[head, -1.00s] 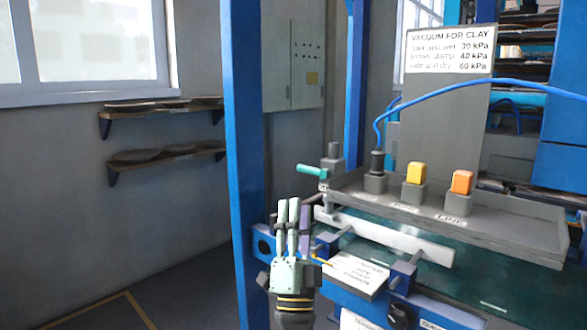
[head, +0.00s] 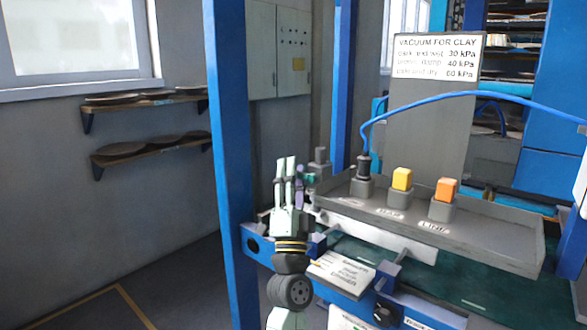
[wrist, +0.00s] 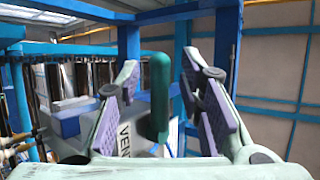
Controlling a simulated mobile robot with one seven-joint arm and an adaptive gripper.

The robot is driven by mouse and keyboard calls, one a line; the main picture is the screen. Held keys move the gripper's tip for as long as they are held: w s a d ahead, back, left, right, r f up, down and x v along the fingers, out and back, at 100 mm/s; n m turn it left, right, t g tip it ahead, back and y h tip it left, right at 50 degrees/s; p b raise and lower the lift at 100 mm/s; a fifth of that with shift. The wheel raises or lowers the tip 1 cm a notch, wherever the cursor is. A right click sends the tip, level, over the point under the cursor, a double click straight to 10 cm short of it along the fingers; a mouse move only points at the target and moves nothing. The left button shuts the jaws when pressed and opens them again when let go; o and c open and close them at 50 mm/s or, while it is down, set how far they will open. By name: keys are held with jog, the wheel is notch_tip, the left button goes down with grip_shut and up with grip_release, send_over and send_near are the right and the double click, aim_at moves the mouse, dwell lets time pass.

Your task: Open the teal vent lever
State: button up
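The teal vent lever (wrist: 159,98) stands upright between the two fingers of my gripper (wrist: 160,72) in the wrist view. The fingers, with purple pads, are spread, with gaps on both sides of the lever. In the head view my gripper (head: 287,166) is raised in front of the left end of the grey tray. There only a small teal bit of the lever (head: 308,179) shows beside the grey valve post (head: 320,166); the rest is hidden behind the fingers. A white label reading "VEN" (wrist: 125,140), partly covered, lies just left of the lever in the wrist view.
The grey tray (head: 500,243) holds a dark plug with a blue hose (head: 362,178), a yellow block (head: 402,179) and an orange block (head: 446,189). A blue upright post (head: 228,160) stands just left of my gripper. A sign (head: 436,58) stands behind the tray.

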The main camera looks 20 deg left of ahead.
grip_shut()
dwell(0.5)
dwell(0.4)
